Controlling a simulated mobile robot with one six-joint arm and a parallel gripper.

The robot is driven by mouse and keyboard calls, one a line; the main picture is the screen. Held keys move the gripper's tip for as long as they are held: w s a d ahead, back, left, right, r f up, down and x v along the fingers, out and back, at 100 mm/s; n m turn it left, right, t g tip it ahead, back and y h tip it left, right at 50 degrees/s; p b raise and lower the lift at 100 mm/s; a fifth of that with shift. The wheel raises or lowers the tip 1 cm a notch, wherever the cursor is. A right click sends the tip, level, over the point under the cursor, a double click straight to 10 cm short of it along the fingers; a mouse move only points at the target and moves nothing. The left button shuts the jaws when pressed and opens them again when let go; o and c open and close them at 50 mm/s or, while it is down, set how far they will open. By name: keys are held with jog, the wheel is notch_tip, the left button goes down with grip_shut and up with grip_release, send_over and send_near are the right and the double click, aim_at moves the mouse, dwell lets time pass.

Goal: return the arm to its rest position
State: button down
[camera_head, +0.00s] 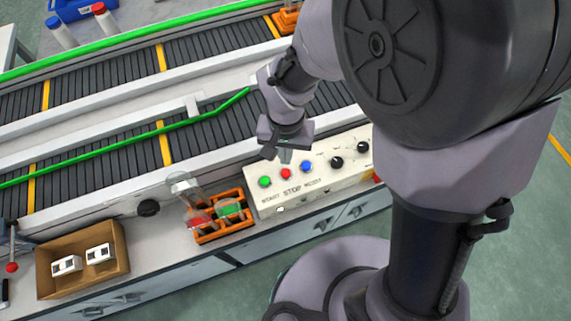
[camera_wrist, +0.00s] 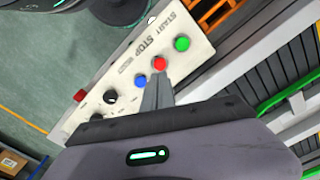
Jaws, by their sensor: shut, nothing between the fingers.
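My gripper (camera_head: 276,155) is shut and empty. In the head view it hangs over the cream control panel (camera_head: 318,178), close to its green, red and blue buttons. In the wrist view the closed fingers (camera_wrist: 160,82) point at the red button (camera_wrist: 159,64), with the blue button (camera_wrist: 141,80) and green button (camera_wrist: 182,44) on either side. I cannot tell whether the fingertips touch the red button. My arm reaches down from the upper right of the head view.
An orange rack (camera_head: 224,234) holding clear and coloured items stands left of the panel. A cardboard box (camera_head: 47,280) with white parts sits further left. Roller conveyors (camera_head: 100,78) with green rails run behind. A red button (camera_wrist: 80,95) sits at the panel's end.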

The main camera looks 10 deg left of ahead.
jog(key=shift+r, duration=0.5)
jog(key=s+d+r+m+t+y+b, duration=0.1)
jog(key=s+d+r+m+t, duration=0.1)
jog(key=d+r, duration=0.6)
jog(key=s+d+r+m+t+y+b, duration=0.1)
jog(key=s+d+r+m+t, duration=0.1)
jog(key=s+d+r, duration=0.3)
jog(key=d+r+t, duration=0.1)
jog(key=d+r, duration=0.2)
jog(key=r, duration=0.2)
jog(key=shift+r+m+t+b, duration=0.2)
jog(key=shift+m+t+b, duration=0.15)
jog(key=shift+m+t, duration=0.05)
jog(key=shift+d, duration=0.1)
dwell(0.5)
